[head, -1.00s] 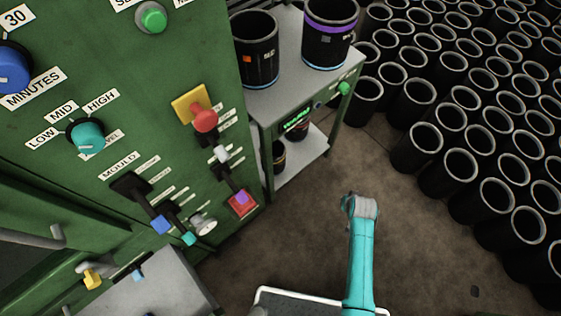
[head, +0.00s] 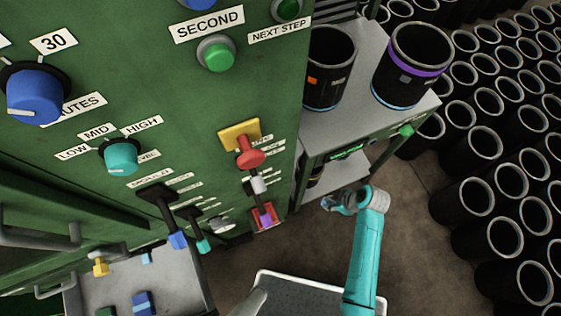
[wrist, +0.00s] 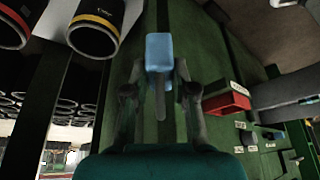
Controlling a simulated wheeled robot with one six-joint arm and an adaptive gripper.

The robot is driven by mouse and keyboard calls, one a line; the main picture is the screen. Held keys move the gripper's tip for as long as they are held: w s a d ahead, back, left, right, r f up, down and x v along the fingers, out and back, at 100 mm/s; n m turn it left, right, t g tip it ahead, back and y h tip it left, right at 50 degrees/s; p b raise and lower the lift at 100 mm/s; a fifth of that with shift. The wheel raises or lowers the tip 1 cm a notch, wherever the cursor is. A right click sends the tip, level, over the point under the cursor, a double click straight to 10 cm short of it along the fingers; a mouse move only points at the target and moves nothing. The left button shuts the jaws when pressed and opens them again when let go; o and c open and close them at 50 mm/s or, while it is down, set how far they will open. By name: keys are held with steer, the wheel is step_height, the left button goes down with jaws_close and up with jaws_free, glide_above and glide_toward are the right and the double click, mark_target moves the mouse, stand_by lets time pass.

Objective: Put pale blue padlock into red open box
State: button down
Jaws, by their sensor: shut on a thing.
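The pale blue padlock (wrist: 159,48) is between the fingertips of my gripper (wrist: 160,76) in the wrist view. The gripper is shut on it, with the blue body at the far end and a grey bar pointing back between the fingers. In the head view my gripper (head: 338,203) is small and partly hidden by my teal arm, so the padlock is not clear there. The red open box (head: 265,217) is on the green panel, left of my gripper, with a purple-tipped lever in front of it. It also shows right of the padlock in the wrist view (wrist: 226,104), apart from it.
The green machine (head: 130,70) carries knobs, buttons and levers that stick out. A grey shelf unit (head: 384,120) with black sleeves stands behind my gripper. Many black sleeves fill the floor at right. A grey bench (head: 180,285) is at lower left. Bare floor lies between.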

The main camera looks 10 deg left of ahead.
steer(key=s+a+r+n+g, duration=0.4)
steer(key=s+n, duration=0.2)
steer(key=n, duration=0.4)
glide_above(269, 207)
steer(key=s, duration=0.3)
steer(key=shift+d+r+h, duration=0.25)
steer(key=shift+h, duration=0.15)
steer(key=shift+w+d+x, duration=0.1)
steer(key=shift+w+x, duration=0.05)
steer(key=shift+x, duration=0.75)
steer(key=shift+w+d+x, duration=0.15)
steer(key=shift+x, duration=0.7)
steer(key=shift+f, duration=0.3)
steer(key=c, duration=0.9)
jaws_free()
steer(key=shift+c, duration=0.2)
steer(key=shift+r, duration=0.1)
